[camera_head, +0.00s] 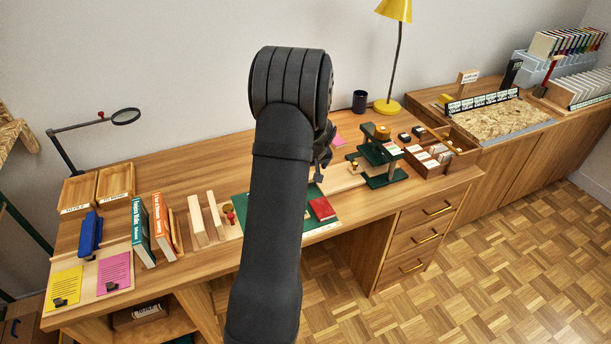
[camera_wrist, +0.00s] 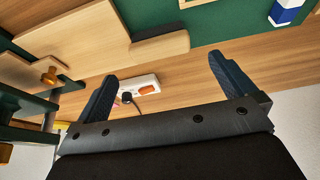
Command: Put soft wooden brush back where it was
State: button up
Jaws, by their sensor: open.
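I cannot pick out the soft wooden brush for certain. In the head view my gripper (camera_head: 322,155) is partly hidden behind my arm, above the desk near the green press (camera_head: 383,165). The green mat also shows there (camera_head: 312,225), partly covered by my arm.
A red book (camera_head: 322,208) lies on the mat. Upright books (camera_head: 150,230) and wooden blocks (camera_head: 203,220) stand left of my arm. A sectioned wooden box (camera_head: 440,155) and yellow lamp (camera_head: 388,106) are to the right. The wrist view shows a blue-and-white block (camera_wrist: 286,12).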

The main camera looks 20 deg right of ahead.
jog(key=shift+v, duration=2.75)
jog(key=shift+w+f, duration=0.1)
jog(key=x, duration=1.2)
jog(key=shift+f, duration=0.15)
jog(key=v, duration=1)
jog(key=shift+r, duration=0.25)
jog(key=shift+x, duration=5.25)
